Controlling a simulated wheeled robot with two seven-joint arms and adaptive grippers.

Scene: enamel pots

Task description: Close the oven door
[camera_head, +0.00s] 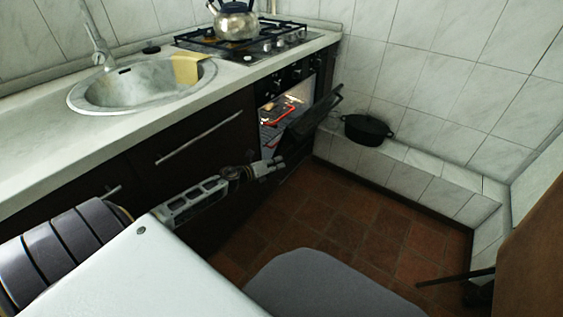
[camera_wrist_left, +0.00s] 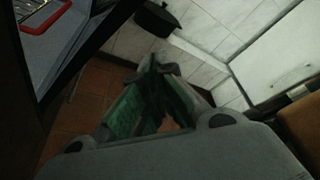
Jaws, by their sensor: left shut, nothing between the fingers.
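The oven (camera_head: 285,85) is set in the dark counter front, its lit inside showing a red-rimmed tray (camera_head: 277,114). Its dark door (camera_head: 316,122) stands partly open, tilted out and down, with a handle along its outer edge. In the left wrist view, the door edge (camera_wrist_left: 82,48) and the red tray (camera_wrist_left: 42,17) show at upper left. My left gripper (camera_head: 279,162) is beside the low near side of the door; I cannot tell whether it touches. In the wrist view its fingertips (camera_wrist_left: 158,66) are together and empty. My right gripper is not in view.
A black pot (camera_head: 368,130) sits on a tiled ledge (camera_head: 420,172) beyond the door; it also shows in the wrist view (camera_wrist_left: 155,18). A kettle (camera_head: 236,22) stands on the hob above the oven. The tiled floor (camera_head: 345,225) before the ledge is clear. A brown piece of furniture (camera_head: 535,245) is at right.

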